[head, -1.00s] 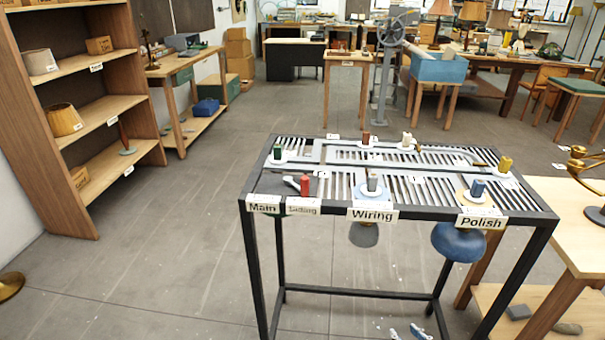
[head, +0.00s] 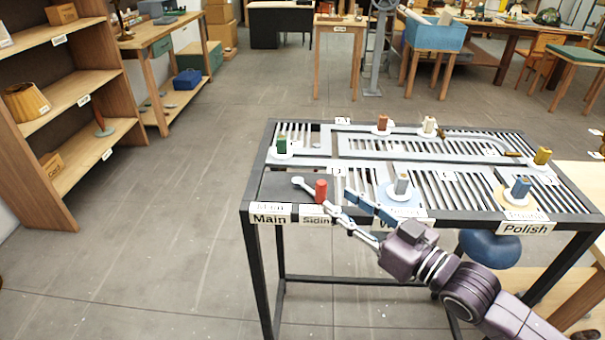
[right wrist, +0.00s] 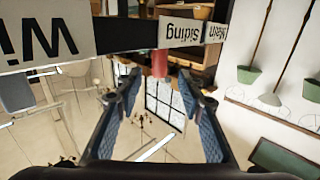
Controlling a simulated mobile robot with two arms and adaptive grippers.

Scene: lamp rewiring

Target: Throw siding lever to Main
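The siding lever is a pale bar (head: 301,184) with a red upright handle (head: 321,190) at the front left of the rack table, behind the "Siding" label (head: 317,219). The "Main" label (head: 269,218) is just to its left. My right gripper (head: 339,201) reaches in from the lower right, its fingers spread and pointing at the red handle. In the right wrist view the handle (right wrist: 159,65) shows between the fingers and just past their tips. I cannot tell whether they touch it. My left gripper is not in view.
A green peg (head: 282,145), a blue-grey peg (head: 402,184), a blue peg (head: 521,187) and a yellow peg (head: 542,156) stand on the slatted rack. My right arm partly covers the "Wiring" label. A shelf unit (head: 110,140) stands left; the floor between is clear.

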